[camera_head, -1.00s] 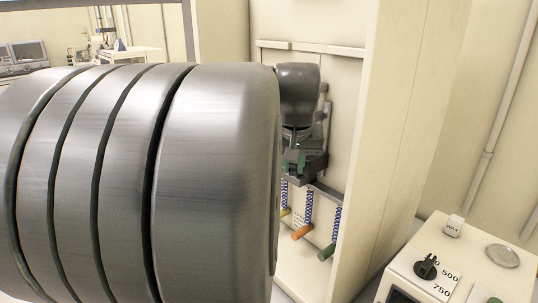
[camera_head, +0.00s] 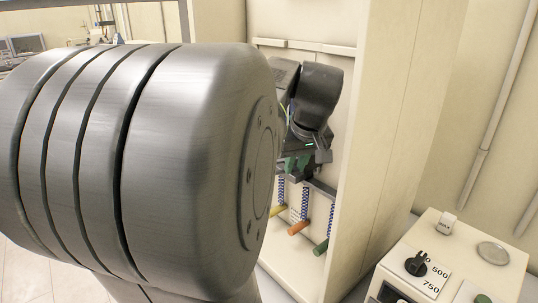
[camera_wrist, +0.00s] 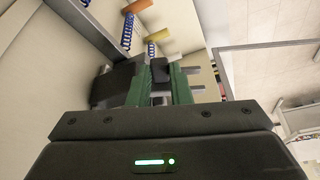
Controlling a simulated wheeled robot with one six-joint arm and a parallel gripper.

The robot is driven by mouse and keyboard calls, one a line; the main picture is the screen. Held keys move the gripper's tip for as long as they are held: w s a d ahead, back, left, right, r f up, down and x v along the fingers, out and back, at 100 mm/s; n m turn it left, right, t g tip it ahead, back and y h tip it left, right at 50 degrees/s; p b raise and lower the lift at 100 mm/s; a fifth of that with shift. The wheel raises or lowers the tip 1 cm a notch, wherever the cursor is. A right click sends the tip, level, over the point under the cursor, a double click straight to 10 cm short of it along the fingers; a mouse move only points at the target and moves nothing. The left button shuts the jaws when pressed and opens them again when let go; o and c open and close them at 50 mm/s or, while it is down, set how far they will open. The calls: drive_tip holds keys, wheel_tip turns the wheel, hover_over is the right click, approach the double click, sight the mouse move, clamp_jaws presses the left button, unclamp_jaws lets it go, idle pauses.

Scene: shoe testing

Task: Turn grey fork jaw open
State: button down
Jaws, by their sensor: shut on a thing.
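In the wrist view, my gripper (camera_wrist: 160,82) has its two green fingers closed on a small dark piece (camera_wrist: 160,71). Light grey prongs (camera_wrist: 194,88) stick out to the right just beside the fingers; they look like part of the grey fork jaw, but their join to the dark piece is hidden. A dark blurred block lies left of the fingers. In the head view, my gripper (camera_head: 303,163) is small inside the pale cabinet, above the hanging cords, and the jaw cannot be made out there. How far the jaw is turned cannot be told.
Blue coiled cords with yellow, orange (camera_head: 299,228) and green (camera_head: 321,247) handles hang below my gripper. The cabinet's side wall (camera_head: 375,150) stands close on the right. A control box (camera_head: 455,255) with a black knob is at front right. My large arm link blocks the left.

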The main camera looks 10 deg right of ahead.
drive_tip(key=c, duration=1.3)
unclamp_jaws()
